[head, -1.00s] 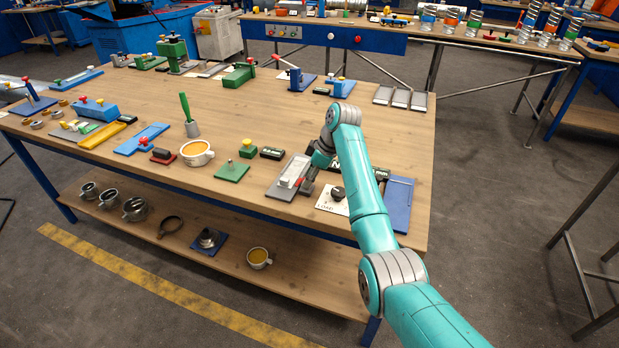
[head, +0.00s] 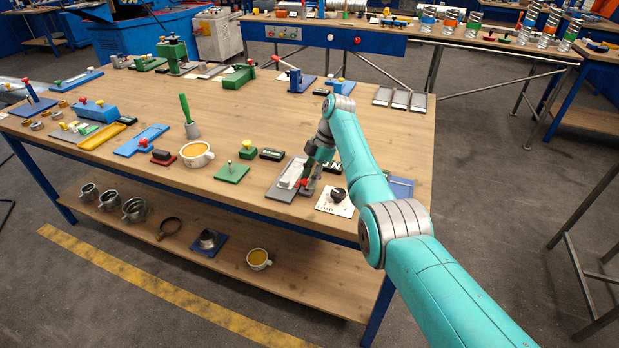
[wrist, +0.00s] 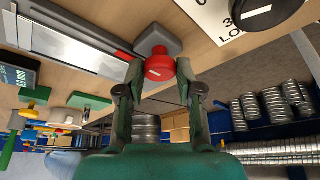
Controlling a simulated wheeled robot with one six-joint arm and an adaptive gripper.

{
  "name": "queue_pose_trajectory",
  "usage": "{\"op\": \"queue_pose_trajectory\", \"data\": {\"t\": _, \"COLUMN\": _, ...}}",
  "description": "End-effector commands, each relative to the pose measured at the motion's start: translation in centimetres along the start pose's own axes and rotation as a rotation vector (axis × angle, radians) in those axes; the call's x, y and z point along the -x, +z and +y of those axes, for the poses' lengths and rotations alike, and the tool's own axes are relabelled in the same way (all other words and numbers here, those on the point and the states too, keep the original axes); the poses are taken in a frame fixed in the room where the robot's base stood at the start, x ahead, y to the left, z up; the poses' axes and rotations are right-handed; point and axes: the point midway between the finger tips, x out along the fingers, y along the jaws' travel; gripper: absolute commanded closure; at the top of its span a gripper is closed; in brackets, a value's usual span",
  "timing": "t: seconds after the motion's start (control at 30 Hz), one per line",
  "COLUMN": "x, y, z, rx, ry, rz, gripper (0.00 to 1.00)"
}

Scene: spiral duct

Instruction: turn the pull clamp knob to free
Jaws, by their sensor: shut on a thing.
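The pull clamp's red knob (wrist: 160,69) sits on a short neck in front of a grey block (wrist: 158,40), at the end of a grey and white plate in the wrist view. A pale line marks the knob's face. My gripper (wrist: 161,73) has one finger on each side of the knob and is shut on it. In the head view the red knob (head: 304,182) is small and partly covered by my gripper (head: 309,178), beside the grey clamp plate (head: 280,190) near the table's front edge.
A black dial (head: 337,195) on a white plate marked LOAD stands close to the right. A blue plate (head: 401,187) lies partly behind my arm. A green plate with a post (head: 232,172) is to the left. Several other fixtures fill the table (head: 300,123).

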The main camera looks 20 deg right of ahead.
Motion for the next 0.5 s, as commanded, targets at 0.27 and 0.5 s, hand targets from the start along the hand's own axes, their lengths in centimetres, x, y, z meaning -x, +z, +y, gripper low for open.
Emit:
{"op": "queue_pose_trajectory", "data": {"t": 0.27, "x": -0.11, "y": 0.01, "z": -0.01, "rx": 0.011, "ry": -0.006, "rz": -0.001, "gripper": 0.99}}
{"op": "queue_pose_trajectory", "data": {"t": 0.5, "x": -0.12, "y": 0.01, "z": -0.01, "rx": 0.010, "ry": -0.005, "rz": -0.001, "gripper": 0.52}}
